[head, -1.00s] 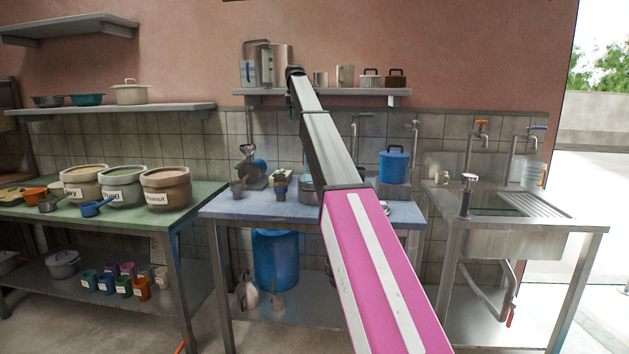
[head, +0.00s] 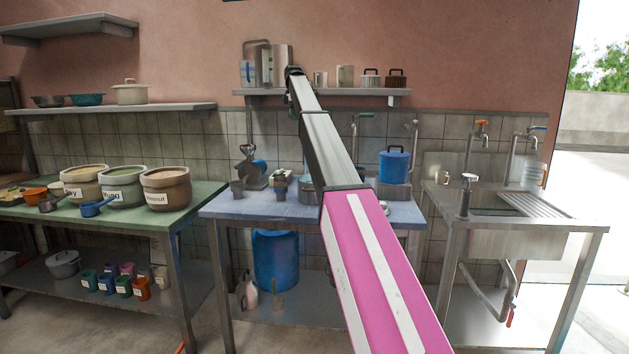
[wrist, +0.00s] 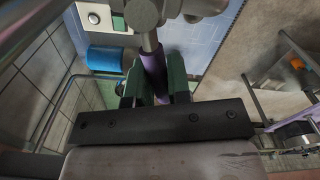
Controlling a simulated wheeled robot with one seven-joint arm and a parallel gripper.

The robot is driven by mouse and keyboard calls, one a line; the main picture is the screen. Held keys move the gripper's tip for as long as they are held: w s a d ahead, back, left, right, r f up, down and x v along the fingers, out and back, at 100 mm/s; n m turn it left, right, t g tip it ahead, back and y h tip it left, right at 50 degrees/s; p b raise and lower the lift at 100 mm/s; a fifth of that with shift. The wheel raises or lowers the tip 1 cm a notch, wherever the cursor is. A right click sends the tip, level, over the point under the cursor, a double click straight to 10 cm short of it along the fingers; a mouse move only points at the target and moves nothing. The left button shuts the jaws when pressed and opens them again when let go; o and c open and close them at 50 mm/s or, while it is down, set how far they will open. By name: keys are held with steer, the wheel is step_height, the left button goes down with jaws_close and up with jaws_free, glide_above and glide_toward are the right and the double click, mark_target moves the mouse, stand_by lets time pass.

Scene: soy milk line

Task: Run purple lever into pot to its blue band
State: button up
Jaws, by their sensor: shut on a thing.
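The purple lever (wrist: 153,72) is a round bar below a steel joint in the wrist view. My gripper (wrist: 155,86) is shut on it, with a dark green finger on either side. In the head view my arm hides the gripper and the lever. A grey vessel (head: 307,192) on the blue-topped table is partly hidden behind my arm; it may be the pot. I cannot make out its blue band or the level inside it.
A blue lidded canister (head: 394,166) stands right of my arm on the blue-topped table (head: 262,208). A grinder (head: 249,170) stands left. A shelf (head: 236,93) with steel vessels hangs above. A steel sink (head: 540,230) is at right, labelled jars (head: 165,190) at left.

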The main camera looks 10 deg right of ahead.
steer(key=shift+w+m, duration=0.3)
steer(key=shift+m, duration=0.3)
steer(key=shift+w+d+m, duration=0.15)
steer(key=shift+w+m, duration=0.25)
steer(key=shift+m, duration=0.35)
steer(key=shift+w+d+m, duration=0.1)
steer(key=shift+w+m, duration=0.25)
steer(key=shift+m, duration=0.4)
steer(key=o, duration=0.8)
steer(key=shift+w, duration=0.1)
steer(key=shift+o, duration=0.2)
steer(key=shift+r, duration=0.1)
